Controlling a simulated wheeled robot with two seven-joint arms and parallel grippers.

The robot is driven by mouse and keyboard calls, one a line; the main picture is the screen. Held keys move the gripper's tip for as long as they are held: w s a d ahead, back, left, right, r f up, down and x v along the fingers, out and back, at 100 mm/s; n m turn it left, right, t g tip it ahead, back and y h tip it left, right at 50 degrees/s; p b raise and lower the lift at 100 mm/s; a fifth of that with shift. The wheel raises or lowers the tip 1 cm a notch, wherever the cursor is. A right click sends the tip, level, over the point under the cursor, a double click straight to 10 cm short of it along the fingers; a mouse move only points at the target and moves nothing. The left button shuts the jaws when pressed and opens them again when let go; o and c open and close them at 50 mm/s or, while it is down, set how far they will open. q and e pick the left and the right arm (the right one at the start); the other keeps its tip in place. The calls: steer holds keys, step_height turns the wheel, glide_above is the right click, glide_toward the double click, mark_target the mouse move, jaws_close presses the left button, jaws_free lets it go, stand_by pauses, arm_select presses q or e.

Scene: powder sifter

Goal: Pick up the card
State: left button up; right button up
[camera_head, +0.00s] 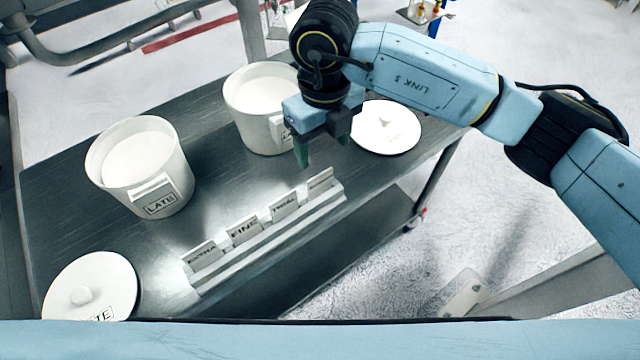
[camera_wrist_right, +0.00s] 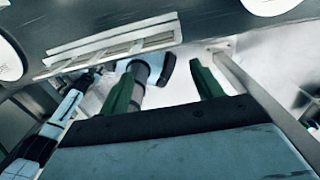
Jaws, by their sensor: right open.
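Several small pale cards stand in a row in a long light rack (camera_head: 270,247) near the table's front edge. One card (camera_head: 204,254) has hard-to-read lettering, the second card (camera_head: 244,230) reads FINE, and the third card (camera_head: 285,206) is hard to read. The last card (camera_head: 321,180) is at the right end. My right gripper (camera_head: 318,148) is above the table, a little behind and above that right end, apart from the cards. Its green fingers (camera_wrist_right: 164,75) are open with no card between them. The rack (camera_wrist_right: 110,46) crosses the top of the right wrist view. My left gripper is not in view.
A white tub (camera_head: 125,160) with a LATE label stands at the left of the dark metal table (camera_head: 215,110). A second white tub (camera_head: 248,95) stands behind my right gripper. White lids lie at the right (camera_head: 386,128) and front left (camera_head: 92,285).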

mark_target(320, 174)
step_height(320, 174, down, 7)
steer(key=shift+f, duration=0.1)
steer(key=shift+w+a+f+p, duration=0.1)
steer(key=shift+f+p, duration=0.1)
steer(key=shift+f, duration=0.7)
steer(key=shift+w+a+f+p, duration=0.1)
steer(key=shift+w+f+p, duration=0.1)
steer(key=shift+f, duration=0.75)
steer(key=shift+w+a+f+p, duration=0.1)
steer(key=shift+f+p, duration=0.1)
steer(key=shift+f, duration=0.7)
steer(key=c, duration=0.7)
steer(key=shift+c, duration=0.2)
